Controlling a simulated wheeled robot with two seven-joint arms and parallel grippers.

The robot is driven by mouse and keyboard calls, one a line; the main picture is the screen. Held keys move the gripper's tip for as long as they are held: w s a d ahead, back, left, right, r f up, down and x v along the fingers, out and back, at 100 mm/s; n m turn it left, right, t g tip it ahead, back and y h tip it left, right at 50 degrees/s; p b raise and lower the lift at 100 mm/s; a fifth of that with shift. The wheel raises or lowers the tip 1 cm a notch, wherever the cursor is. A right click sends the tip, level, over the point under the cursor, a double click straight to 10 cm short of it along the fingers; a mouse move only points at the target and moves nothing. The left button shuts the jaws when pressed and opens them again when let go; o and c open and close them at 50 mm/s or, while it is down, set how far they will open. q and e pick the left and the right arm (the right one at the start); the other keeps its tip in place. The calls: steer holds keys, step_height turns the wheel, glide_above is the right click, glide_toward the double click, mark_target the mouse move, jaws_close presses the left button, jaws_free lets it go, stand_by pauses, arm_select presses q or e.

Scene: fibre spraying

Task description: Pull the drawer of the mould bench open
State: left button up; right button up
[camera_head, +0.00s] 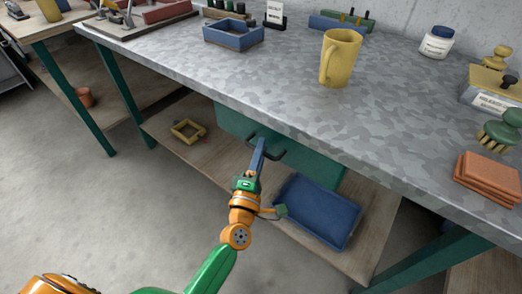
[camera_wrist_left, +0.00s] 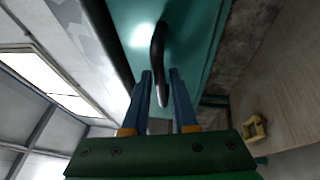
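The green drawer (camera_head: 312,172) sits under the grey top of the mould bench (camera_head: 255,85). Its front looks shut against the bench. A dark bar handle (camera_head: 283,154) is on the drawer front, and the handle also shows in the left wrist view (camera_wrist_left: 157,48). My left gripper (camera_head: 260,143) is at the handle, with its blue fingers pointing at the drawer front. In the left wrist view the fingers (camera_wrist_left: 161,75) stand apart on either side of the handle, with a small gap visible. Whether they touch it is hard to tell. My right gripper is out of view.
A blue tray (camera_head: 318,211) and a small yellow frame (camera_head: 188,131) lie on the wooden lower shelf (camera_head: 165,125). A yellow mug (camera_head: 341,58), a blue box (camera_head: 234,36) and orange blocks (camera_head: 489,177) stand on the bench top. The floor in front is clear.

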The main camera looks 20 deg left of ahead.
arm_select(q)
jaws_close()
stand_by(1.2)
